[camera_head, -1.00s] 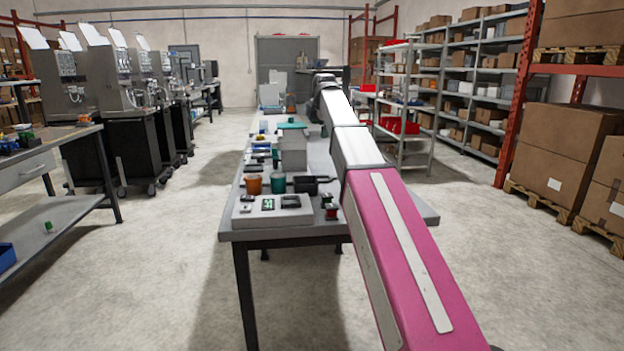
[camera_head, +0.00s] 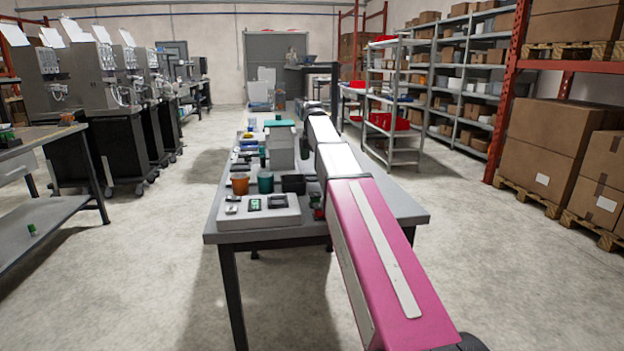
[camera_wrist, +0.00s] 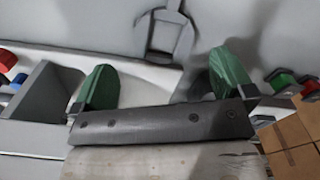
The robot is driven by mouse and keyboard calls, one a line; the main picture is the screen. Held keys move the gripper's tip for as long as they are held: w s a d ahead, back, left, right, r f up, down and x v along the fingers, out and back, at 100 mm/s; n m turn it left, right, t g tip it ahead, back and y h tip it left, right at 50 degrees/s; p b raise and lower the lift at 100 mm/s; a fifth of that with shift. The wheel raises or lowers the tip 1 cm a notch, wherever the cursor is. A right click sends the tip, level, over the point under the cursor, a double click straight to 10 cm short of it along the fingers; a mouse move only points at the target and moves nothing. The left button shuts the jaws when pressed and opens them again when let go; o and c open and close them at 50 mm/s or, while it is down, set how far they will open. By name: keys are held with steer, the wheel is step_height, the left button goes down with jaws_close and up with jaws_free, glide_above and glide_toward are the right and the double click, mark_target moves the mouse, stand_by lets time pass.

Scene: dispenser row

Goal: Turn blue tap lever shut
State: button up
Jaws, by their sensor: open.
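My gripper (camera_wrist: 163,80) shows in the wrist view with its two green fingertips wide apart and nothing seen between them. Beyond the fingers is a grey fitting (camera_wrist: 166,38) on a pale grey surface. Small blue parts (camera_wrist: 18,82) show at the left edge beside a red part (camera_wrist: 8,60); I cannot tell whether one is the blue tap lever. Green and red parts (camera_wrist: 283,80) show at the right, apart from the fingers. In the head view my arm covers part of the table, and neither the fingers nor a blue lever can be made out clearly.
A long grey table (camera_head: 270,237) carries an orange cup (camera_head: 240,184), a teal cup (camera_head: 265,182), a dark bin (camera_head: 293,185) and a pale box (camera_head: 281,150). Dispensing machines (camera_head: 95,80) stand at the left. Shelves (camera_head: 400,105) and boxes (camera_head: 555,140) stand at the right. Floor beside the table is clear.

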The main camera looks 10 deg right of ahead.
steer(key=shift+s+f, duration=0.15)
steer(key=shift+f, duration=1.2)
steer(key=shift+s+f, duration=0.1)
steer(key=shift+f, duration=1.25)
steer(key=c, duration=0.9)
steer(key=shift+r, duration=0.2)
